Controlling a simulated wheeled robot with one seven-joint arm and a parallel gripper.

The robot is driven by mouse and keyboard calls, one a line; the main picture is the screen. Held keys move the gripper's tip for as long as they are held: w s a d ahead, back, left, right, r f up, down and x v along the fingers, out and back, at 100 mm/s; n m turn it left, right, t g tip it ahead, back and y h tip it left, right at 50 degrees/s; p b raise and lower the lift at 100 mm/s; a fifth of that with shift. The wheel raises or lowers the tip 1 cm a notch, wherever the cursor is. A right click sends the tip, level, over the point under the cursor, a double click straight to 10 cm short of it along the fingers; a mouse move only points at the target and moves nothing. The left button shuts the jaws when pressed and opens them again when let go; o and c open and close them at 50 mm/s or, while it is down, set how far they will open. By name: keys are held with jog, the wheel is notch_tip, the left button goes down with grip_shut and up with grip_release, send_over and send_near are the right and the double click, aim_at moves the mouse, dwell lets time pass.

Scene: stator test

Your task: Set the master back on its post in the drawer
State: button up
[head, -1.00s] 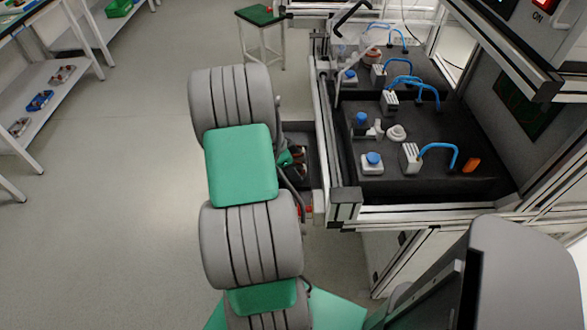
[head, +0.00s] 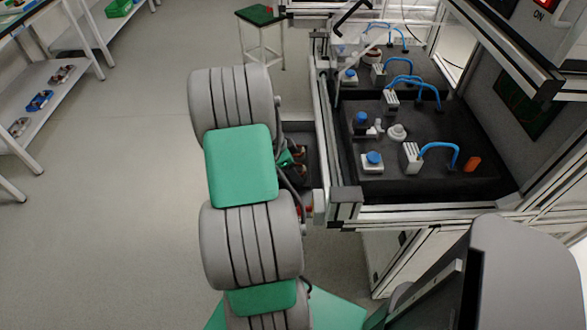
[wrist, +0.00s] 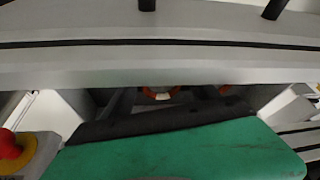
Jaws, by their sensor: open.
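A dark open drawer (head: 297,138) juts out from the left side of the bench in the head view. My arm hides much of it and most of my gripper. In the wrist view, two dark fingertips of my gripper (wrist: 210,7) show at the top edge, wide apart with nothing between them. A copper-orange ring part (wrist: 161,92) and another orange part (wrist: 225,90) sit in the dark space below a grey bar, partly hidden. I cannot tell which part is the master. No post is clearly visible.
The bench top (head: 440,185) carries blue-capped fixtures and hoses right of the drawer. A grey rail (wrist: 160,65) crosses the wrist view. A red button on yellow (wrist: 10,145) is at its left. A shelf (head: 45,90) holds several parts; the floor between is clear.

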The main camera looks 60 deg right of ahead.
jog(key=shift+r+p, duration=1.45)
jog(key=shift+r, duration=1.05)
jog(key=shift+o, duration=0.2)
jog(key=o, duration=0.5)
jog(key=v, duration=0.7)
jog(key=shift+r, duration=0.4)
jog(key=shift+w+a, duration=0.1)
